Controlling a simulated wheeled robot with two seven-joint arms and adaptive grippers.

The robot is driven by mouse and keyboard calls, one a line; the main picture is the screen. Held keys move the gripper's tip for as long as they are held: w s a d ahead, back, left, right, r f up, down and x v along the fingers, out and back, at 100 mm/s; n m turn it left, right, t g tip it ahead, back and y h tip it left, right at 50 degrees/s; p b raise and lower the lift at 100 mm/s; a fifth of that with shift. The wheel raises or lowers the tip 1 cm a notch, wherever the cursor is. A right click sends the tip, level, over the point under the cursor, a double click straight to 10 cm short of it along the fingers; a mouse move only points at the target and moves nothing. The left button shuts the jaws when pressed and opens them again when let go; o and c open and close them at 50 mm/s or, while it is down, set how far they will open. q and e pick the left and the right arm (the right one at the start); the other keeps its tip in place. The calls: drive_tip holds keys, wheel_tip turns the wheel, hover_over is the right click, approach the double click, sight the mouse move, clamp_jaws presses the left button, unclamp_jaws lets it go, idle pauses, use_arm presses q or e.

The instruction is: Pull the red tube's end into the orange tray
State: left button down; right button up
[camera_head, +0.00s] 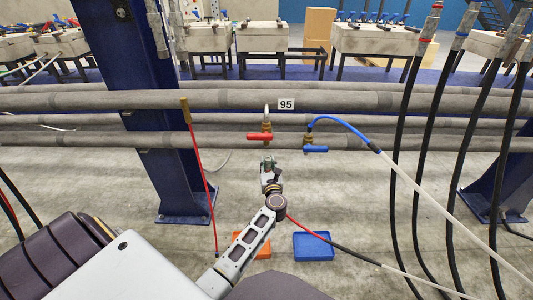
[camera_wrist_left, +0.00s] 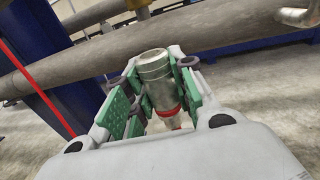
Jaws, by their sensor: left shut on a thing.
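My left gripper (camera_head: 268,164) is shut on a metal tube end (camera_wrist_left: 155,75), a silvery cylindrical fitting with red at its lower side, held between green finger pads in the left wrist view. In the head view it is just below the red-handled valve (camera_head: 260,136), apart from the floor. A red tube (camera_head: 308,229) comes out from behind my left arm and runs down right into a darker hose; its join to the fitting is hidden. The orange tray (camera_head: 264,252) lies on the floor below, partly covered by my arm. My right gripper is not in view.
A blue tray (camera_head: 314,246) lies right of the orange one. A blue-handled valve (camera_head: 315,148) with a blue hose is beside the red valve. Grey pipes (camera_head: 80,102) cross behind.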

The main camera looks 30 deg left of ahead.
use_arm(q)
drive_tip(key=v, duration=0.8)
drive_tip(key=shift+s, duration=0.2)
idle(0.6)
drive_tip(key=shift+d, duration=0.15)
idle(0.3)
